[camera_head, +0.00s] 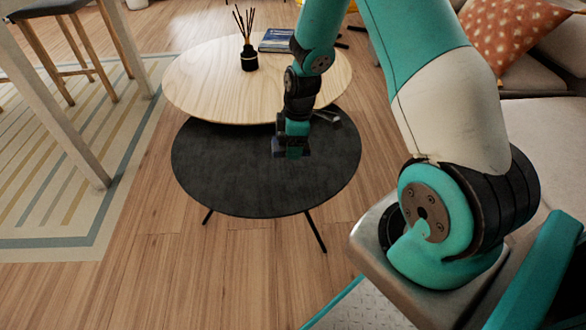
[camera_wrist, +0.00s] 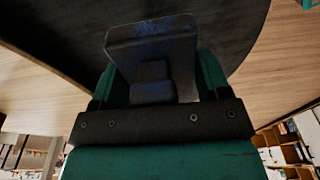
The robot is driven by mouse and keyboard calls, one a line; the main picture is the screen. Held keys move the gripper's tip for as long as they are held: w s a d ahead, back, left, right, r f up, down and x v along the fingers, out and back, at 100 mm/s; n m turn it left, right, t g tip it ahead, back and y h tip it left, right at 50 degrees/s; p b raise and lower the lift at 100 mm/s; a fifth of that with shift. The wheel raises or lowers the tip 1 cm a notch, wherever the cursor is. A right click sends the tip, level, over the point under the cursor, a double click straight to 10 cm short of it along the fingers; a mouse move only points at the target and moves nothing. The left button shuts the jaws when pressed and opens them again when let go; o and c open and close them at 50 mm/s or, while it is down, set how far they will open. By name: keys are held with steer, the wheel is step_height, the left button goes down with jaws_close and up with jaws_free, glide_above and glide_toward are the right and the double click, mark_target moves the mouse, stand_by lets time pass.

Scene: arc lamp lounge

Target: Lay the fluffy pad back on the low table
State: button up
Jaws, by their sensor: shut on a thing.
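My gripper (camera_head: 291,148) points down over the black round low table (camera_head: 215,170), left of the upper arm in the head view. In the wrist view my gripper (camera_wrist: 152,90) is shut on a dark bluish block with a rough surface, which I take to be the fluffy pad (camera_wrist: 150,38). The pad is dark and hard to tell from the gripper in the head view. The black tabletop shows behind it in the wrist view. I cannot tell whether the pad touches the tabletop.
A pale wooden round table (camera_head: 200,85) overlaps the black table's back edge. It carries a dark reed diffuser (camera_head: 249,58) and a book (camera_head: 275,41). A sofa (camera_head: 545,85) with an orange cushion (camera_head: 510,35) is at right. The black top's left and front are clear.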

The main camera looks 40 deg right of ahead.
mark_target(292, 169)
step_height(292, 169, down, 8)
steer(key=shift+r+b, duration=0.2)
steer(key=shift+b, duration=0.9)
steer(key=shift+f, duration=0.1)
steer(key=o, duration=0.9)
